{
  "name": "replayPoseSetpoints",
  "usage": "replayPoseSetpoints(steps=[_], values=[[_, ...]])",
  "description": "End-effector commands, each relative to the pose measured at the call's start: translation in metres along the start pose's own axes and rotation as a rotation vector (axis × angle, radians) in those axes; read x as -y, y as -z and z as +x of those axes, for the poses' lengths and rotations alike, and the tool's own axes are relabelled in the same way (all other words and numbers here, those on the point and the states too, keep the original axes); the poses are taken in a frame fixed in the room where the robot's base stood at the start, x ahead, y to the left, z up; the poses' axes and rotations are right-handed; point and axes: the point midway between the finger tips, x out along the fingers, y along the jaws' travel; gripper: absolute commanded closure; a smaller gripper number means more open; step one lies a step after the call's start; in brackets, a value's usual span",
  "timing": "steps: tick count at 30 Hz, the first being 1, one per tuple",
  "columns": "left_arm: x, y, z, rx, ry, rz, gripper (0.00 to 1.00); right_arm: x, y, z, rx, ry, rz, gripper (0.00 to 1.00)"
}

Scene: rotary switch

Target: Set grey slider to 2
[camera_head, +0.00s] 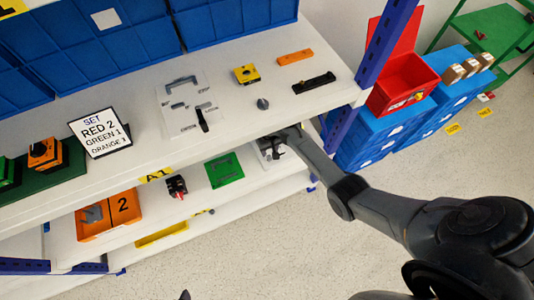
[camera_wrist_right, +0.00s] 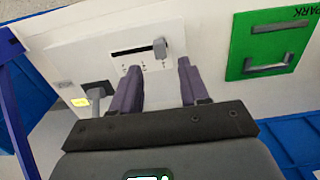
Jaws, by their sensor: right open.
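The grey slider knob (camera_wrist_right: 160,47) sits at the right end of a black slot (camera_wrist_right: 131,51) on a white plate (camera_wrist_right: 148,66) in the right wrist view. The marks by the slot are too small to read. My right gripper (camera_wrist_right: 159,66) is open, its fingers apart and pointing at the plate. The knob lies just beyond the fingertips, between them in the picture; I see no contact. In the head view my right arm reaches to the white panel (camera_head: 264,145) on the lower shelf and partly hides it. Too little of my left gripper shows to judge it.
A green plate (camera_wrist_right: 270,47) with a grey handle lies right of the slider in the wrist view. A grey lever on a black base (camera_wrist_right: 95,91) is at left. The upper shelf (camera_head: 240,125) overhangs the lower one. A sign (camera_head: 101,131) reads RED 2, GREEN 1, ORANGE 1.

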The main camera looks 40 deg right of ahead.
Motion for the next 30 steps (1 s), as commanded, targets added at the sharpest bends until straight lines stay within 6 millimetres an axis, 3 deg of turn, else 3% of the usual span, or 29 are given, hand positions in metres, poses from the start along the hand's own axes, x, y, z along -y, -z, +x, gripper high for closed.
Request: replayPoseSetpoints(steps=[6, 12, 25, 30], values=[[0.001, -0.007, 0.019, 0.003, 0.006, 0.005, 0.02, -0.001, 0.000, 0.035, 0.001, -0.003, 0.000, 0.55], [0.001, -0.010, 0.028, 0.003, 0.007, 0.006, 0.02, -0.001, 0.000, 0.054, -0.001, -0.002, -0.001, 0.55], [-0.001, -0.009, 0.029, 0.001, -0.001, -0.002, 0.02, -0.001, 0.000, 0.060, -0.002, -0.002, -0.001, 0.55], [-0.002, -0.009, 0.029, 0.000, -0.004, -0.006, 0.02, -0.001, 0.000, 0.060, -0.001, -0.002, -0.001, 0.81]])
